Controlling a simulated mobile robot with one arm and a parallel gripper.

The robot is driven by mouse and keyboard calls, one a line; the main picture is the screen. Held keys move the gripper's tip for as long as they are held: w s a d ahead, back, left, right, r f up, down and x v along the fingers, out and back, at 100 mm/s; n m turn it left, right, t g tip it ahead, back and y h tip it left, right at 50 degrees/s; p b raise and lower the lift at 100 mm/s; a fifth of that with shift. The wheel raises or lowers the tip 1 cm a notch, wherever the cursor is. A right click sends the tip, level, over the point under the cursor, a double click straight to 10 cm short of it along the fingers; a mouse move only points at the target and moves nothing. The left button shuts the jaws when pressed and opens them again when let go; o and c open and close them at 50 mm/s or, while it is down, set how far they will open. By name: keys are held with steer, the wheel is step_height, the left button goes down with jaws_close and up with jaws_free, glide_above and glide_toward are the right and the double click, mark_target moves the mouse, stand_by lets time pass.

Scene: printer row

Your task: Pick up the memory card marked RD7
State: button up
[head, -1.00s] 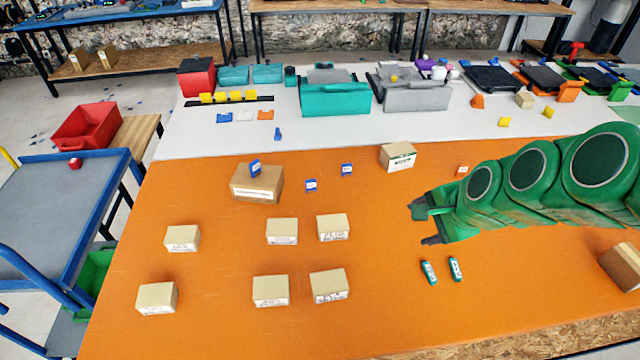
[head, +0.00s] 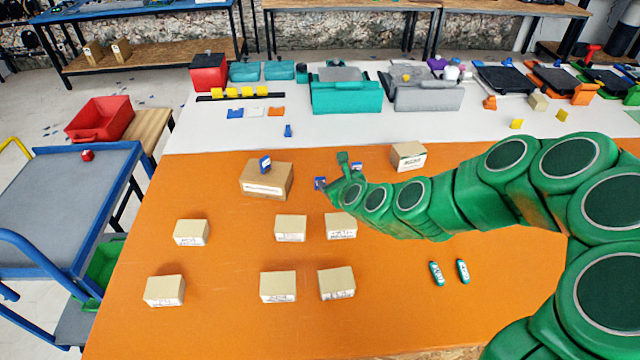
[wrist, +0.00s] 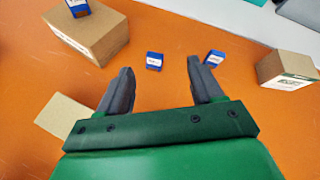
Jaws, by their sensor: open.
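Several small blue memory cards with white labels are in view; I cannot read RD7 on any of them. One card (head: 320,183) lies on the orange table and shows between and beyond my fingertips in the wrist view (wrist: 154,62). A second card (head: 357,167) lies to its right, just beyond the right finger in the wrist view (wrist: 214,58). A third card (head: 265,164) is on top of a cardboard box (head: 262,186). A similar blue piece (head: 288,130) is on the white surface behind. My gripper (head: 336,174) is open and empty, close to the first two cards.
Several small labelled boxes (head: 290,228) stand on the orange table (head: 230,310), nearer me. Another box (head: 408,156) stands right of the cards. Two green-and-white sticks (head: 437,273) lie front right.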

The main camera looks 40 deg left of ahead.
mark_target(320, 178)
steer(key=a+f+m, duration=0.1)
steer(key=f+m+t, duration=0.1)
steer(key=f, duration=0.1)
steer(key=a+f+m, duration=0.1)
steer(key=f, duration=0.1)
steer(key=shift+s+a+m, duration=0.2)
steer(key=shift+a+m, duration=0.1)
steer(key=shift+m, duration=0.1)
steer(key=shift+a+f+m+t, duration=0.25)
steer(key=shift+f+m+t, duration=0.25)
steer(key=shift+f+m, duration=0.2)
steer(key=shift+x, duration=3.9)
steer(key=shift+w+d, duration=0.1)
steer(key=shift+w, duration=0.05)
steer(key=c, duration=1)
steer(key=shift+c, duration=0.2)
steer(key=shift+r, duration=0.1)
